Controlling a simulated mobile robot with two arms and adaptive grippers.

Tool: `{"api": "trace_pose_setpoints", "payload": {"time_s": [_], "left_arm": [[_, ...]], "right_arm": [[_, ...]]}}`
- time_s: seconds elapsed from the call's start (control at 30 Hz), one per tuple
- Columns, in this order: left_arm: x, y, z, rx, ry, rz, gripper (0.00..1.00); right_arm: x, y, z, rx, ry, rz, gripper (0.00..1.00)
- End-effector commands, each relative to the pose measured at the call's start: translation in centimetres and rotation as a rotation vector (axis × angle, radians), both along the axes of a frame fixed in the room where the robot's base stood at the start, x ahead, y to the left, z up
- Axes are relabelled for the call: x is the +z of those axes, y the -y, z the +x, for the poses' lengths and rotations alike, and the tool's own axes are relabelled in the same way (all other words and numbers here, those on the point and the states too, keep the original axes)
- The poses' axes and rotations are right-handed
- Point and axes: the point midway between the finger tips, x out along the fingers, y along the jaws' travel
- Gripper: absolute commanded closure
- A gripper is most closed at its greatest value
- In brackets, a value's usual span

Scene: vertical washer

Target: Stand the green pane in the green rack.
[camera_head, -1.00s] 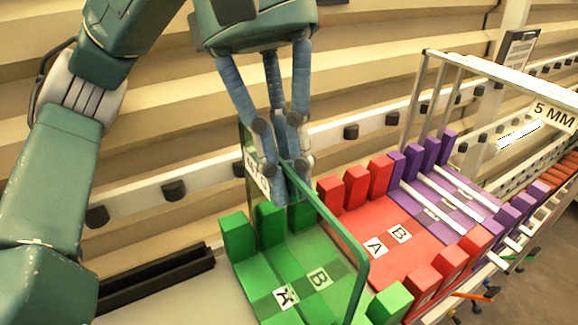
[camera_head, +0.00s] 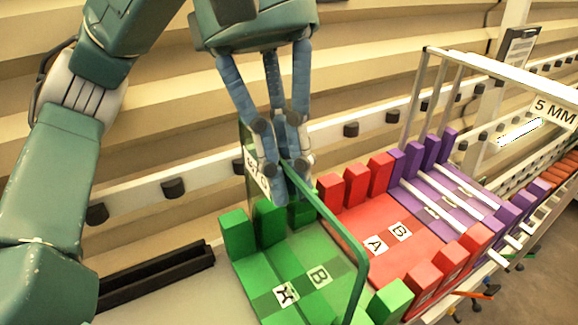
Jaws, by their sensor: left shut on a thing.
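The green pane (camera_head: 345,240) is a clear sheet with a dark green edge. It stands upright over the green rack (camera_head: 262,278), running from the back blocks to the front. My left gripper (camera_head: 288,185) is shut on the top edge of the pane, above the rack's back half. The pane's lower edge is hard to make out, so I cannot tell whether it touches the rack floor. My right gripper is not in view.
A red rack (camera_head: 372,222) with A and B labels adjoins on the right. Beyond it is a purple rack (camera_head: 455,212) with white strips under a white frame with a "5 MM" sign (camera_head: 555,113). A black slotted bar (camera_head: 155,280) lies to the left.

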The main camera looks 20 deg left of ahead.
Motion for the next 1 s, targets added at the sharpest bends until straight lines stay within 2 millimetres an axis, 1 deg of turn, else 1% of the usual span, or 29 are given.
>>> {"api": "trace_pose_setpoints", "payload": {"time_s": [0.97, 1.0], "left_arm": [[-0.94, 0.04, -0.01, 0.000, 0.001, -0.004, 1.00], [-0.94, 0.04, -0.01, 0.000, 0.001, -0.004, 0.89]], "right_arm": [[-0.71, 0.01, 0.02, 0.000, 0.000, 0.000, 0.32], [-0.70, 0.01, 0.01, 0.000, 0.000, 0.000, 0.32]]}}
